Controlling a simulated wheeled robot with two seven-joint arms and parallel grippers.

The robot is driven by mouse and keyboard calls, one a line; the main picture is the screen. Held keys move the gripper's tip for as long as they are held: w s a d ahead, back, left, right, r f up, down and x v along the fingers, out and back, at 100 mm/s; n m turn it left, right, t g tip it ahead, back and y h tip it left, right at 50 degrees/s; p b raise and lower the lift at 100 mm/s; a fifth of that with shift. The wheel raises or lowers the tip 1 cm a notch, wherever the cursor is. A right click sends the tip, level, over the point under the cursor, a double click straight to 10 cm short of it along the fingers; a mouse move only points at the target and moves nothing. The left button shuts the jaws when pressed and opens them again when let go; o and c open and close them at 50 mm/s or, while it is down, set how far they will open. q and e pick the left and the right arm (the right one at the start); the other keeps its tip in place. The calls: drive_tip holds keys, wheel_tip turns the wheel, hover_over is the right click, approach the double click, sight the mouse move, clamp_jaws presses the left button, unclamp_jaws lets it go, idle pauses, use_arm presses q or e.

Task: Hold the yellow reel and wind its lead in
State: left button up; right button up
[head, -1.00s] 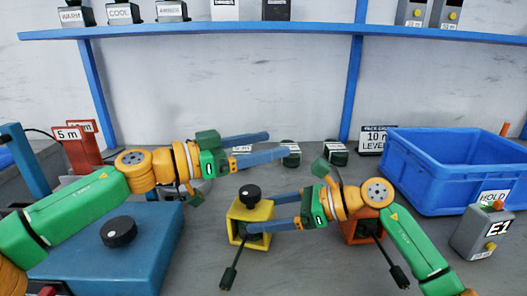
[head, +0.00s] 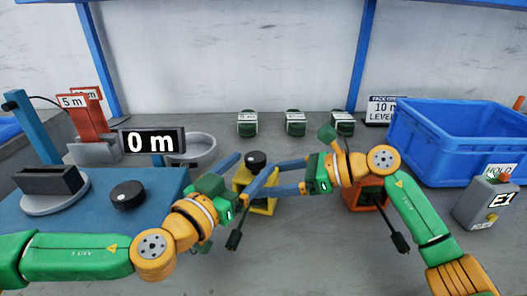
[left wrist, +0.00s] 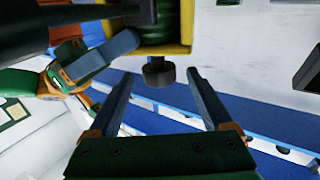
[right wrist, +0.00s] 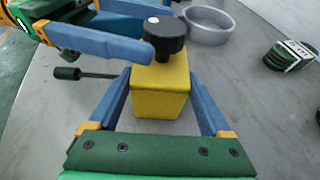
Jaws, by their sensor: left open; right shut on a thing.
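The yellow reel (head: 262,205) stands on the grey bench, a yellow box frame with a black knob (head: 256,158) on top. Its black lead ends in a plug (head: 234,240) lying in front of it. My right gripper (right wrist: 160,95) is shut on the yellow reel, one finger along each side. My left gripper (head: 256,171) is open beside the reel's knob. In the left wrist view the knob (left wrist: 158,72) shows beyond and between its open fingers, apart from them, with green winding in the yellow frame (left wrist: 176,48).
An orange reel (head: 362,194) with a lead stands under my right arm. A blue bin (head: 450,165) is at the right, beside a grey E1 box (head: 484,205). A "0 m" display (head: 152,141) stands on the blue unit at the left. Green coils (head: 295,123) lie at the back.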

sight(261, 154)
use_arm(q)
drive_tip(key=x, duration=0.6)
drive_tip(key=shift+d, duration=0.1)
clamp_jaws()
drive_tip(key=shift+s+d+f+m+g+h, duration=0.1)
drive_tip(key=shift+d+m+g+h, duration=0.05)
drive_tip(key=shift+m+g+h, duration=0.45)
drive_tip(key=shift+s+d+m+g+h, duration=0.1)
drive_tip(key=shift+s+m+g+h, duration=0.05)
drive_tip(key=shift+m+g+h, duration=0.75)
drive_tip(key=shift+s+d+m+g+h, duration=0.15)
drive_tip(key=shift+m+g+h, duration=0.6)
drive_tip(key=shift+g, duration=0.2)
drive_tip(key=shift+s+d+m+g+h, duration=0.1)
drive_tip(key=shift+s+m+g+h, duration=0.05)
drive_tip(key=shift+m+g+h, duration=0.75)
